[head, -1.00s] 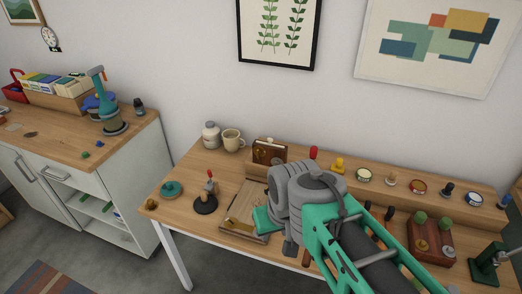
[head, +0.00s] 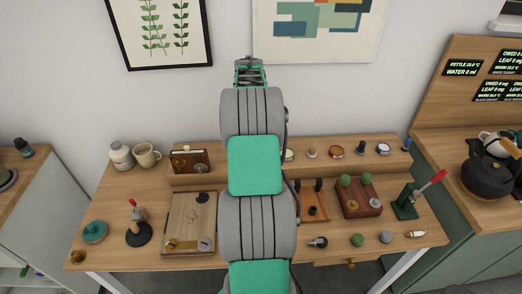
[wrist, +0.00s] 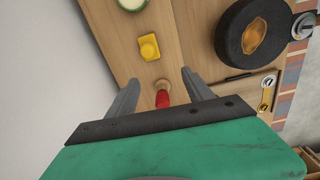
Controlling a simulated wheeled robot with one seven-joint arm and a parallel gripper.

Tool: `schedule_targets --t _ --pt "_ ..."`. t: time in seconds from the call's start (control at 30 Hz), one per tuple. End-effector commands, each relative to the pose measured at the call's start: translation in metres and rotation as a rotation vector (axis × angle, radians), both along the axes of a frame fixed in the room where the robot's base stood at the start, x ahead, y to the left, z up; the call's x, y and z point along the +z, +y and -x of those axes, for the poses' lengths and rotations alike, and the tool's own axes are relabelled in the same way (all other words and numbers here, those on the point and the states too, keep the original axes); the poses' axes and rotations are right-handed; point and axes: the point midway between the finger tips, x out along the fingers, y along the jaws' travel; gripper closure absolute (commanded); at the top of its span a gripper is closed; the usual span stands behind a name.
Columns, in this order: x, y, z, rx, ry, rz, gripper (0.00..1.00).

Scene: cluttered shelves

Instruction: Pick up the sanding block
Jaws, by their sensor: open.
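No thing is plainly recognisable as the sanding block. The most block-like piece near my gripper is a small yellow block with a rounded top (wrist: 149,46), on the wooden ledge in the wrist view; I cannot tell whether it is the sanding block. My gripper (wrist: 158,78) is open and empty, its two grey fingers spread above the ledge. A red-handled piece (wrist: 162,97) shows between the fingers, and the yellow block lies just past their tips.
A pale-topped tin (wrist: 132,3) stands past the yellow block. A black disc with a brown centre (wrist: 254,33) is to the right. In the head view, a brown box (head: 190,160), a mug (head: 146,155) and a red-levered green press (head: 407,204) are around the arm. The wall is close behind.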

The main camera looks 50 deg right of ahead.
Motion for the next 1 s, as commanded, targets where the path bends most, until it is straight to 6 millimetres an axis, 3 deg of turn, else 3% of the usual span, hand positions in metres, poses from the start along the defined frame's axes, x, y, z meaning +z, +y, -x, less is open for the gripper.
schedule_targets --t 0.03,0.13,0.6,0.87,1.0 --pt "-0.008 -0.019 0.010 0.018 0.007 -0.008 0.40" --pt "-0.021 -0.035 0.020 0.050 0.012 -0.014 0.40" --pt "-0.091 -0.040 0.022 0.053 0.012 -0.014 0.40" --pt "-0.096 -0.040 0.021 0.053 0.010 -0.012 0.41" --pt "-0.096 -0.040 0.021 0.053 0.011 -0.013 0.52"
